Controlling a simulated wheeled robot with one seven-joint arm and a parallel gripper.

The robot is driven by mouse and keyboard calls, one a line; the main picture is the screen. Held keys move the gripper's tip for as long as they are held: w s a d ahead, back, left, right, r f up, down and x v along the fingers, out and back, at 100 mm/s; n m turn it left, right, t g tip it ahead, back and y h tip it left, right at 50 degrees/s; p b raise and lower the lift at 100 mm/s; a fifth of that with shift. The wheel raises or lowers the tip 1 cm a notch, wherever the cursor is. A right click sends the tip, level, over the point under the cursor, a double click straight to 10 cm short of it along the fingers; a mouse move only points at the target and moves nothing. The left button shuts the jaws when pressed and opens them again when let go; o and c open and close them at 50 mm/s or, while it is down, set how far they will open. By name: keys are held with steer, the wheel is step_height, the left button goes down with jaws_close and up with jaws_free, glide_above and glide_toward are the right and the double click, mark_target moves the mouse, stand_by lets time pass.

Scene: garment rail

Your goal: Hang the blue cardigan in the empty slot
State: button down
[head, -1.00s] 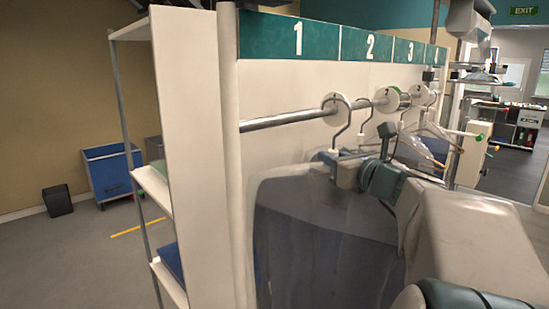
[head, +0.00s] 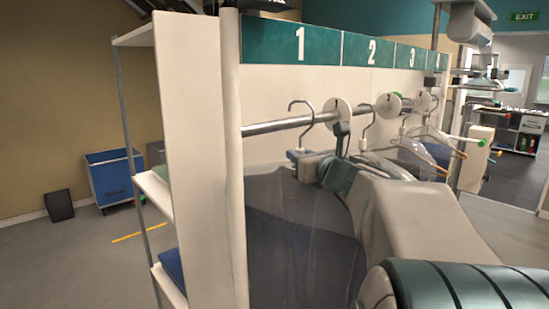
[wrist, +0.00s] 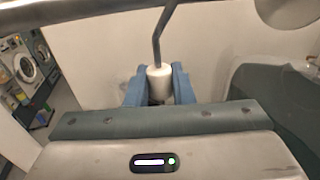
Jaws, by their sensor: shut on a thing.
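The blue cardigan (head: 300,245) looks dark grey-blue inside a clear cover and hangs below my gripper (head: 305,165). My gripper is shut on the white collar of its hanger (wrist: 158,82), with one blue finger on each side. The hanger's metal hook (head: 301,104) is upright at the rail (head: 275,125), left of the first white divider disc (head: 338,116), below sign 1. Its top is above rail height; I cannot tell whether it rests on the rail. In the wrist view the hook's stem (wrist: 158,40) rises to the rail at the top edge.
Another hanger hook (head: 368,108) is between the first disc and the second disc (head: 388,104). More covered hangers (head: 415,150) crowd the right. A white end panel (head: 195,160) bounds the rail's left. Bare rail shows between the panel and the held hook.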

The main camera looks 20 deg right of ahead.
steer(key=shift+w+a, duration=0.25)
steer(key=shift+w+a+f, duration=0.1)
steer(key=shift+w+f, duration=0.05)
steer(key=shift+w, duration=0.05)
steer(key=shift+f+b, duration=1)
steer(key=shift+b, duration=0.25)
steer(key=c, duration=1.2)
jaws_free()
steer(key=shift+s, duration=0.1)
steer(key=shift+o, duration=0.2)
steer(key=shift+f, duration=0.1)
